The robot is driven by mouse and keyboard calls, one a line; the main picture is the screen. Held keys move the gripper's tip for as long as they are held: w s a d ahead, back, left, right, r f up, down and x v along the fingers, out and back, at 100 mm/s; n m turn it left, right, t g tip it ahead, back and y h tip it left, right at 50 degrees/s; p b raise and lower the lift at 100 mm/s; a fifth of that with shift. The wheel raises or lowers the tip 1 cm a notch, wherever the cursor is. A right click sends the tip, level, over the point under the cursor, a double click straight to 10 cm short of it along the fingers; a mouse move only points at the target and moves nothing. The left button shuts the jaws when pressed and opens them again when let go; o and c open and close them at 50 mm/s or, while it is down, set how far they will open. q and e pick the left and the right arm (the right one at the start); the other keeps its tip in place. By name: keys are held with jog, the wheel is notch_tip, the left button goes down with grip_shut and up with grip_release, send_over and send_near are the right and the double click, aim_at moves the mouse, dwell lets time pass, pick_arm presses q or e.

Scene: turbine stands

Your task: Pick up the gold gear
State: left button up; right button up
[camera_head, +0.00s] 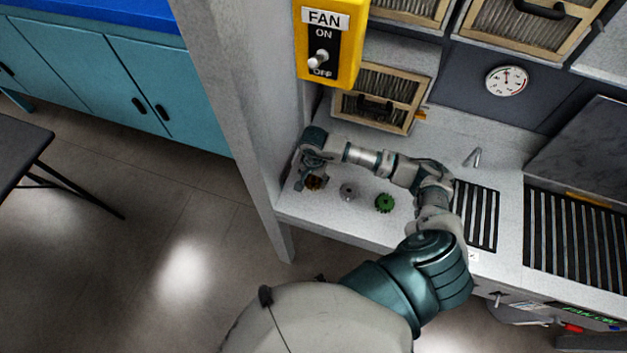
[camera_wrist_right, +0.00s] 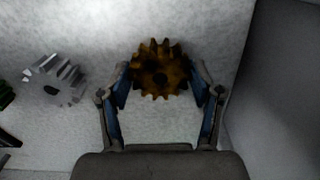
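The gold gear (camera_wrist_right: 160,70) lies on the pale bench top in the right wrist view, with its toothed rim and dark centre hole showing. In the head view the gold gear (camera_head: 314,183) is partly hidden under my right gripper (camera_head: 312,178), at the bench's left end. In the right wrist view my right gripper (camera_wrist_right: 163,88) is open, with one finger on each side of the gear's near part. Small gaps seem to show between fingers and gear; contact is hard to tell. My left gripper is not in view.
A silver gear (camera_head: 348,191) and a green gear (camera_head: 384,203) lie to the right on the bench. A grey post (camera_head: 235,110) stands close left of my right gripper. A yellow fan switch box (camera_head: 330,45) hangs above. Black grates (camera_head: 475,215) lie further right.

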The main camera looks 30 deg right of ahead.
grip_shut()
jog(key=shift+r, duration=0.1)
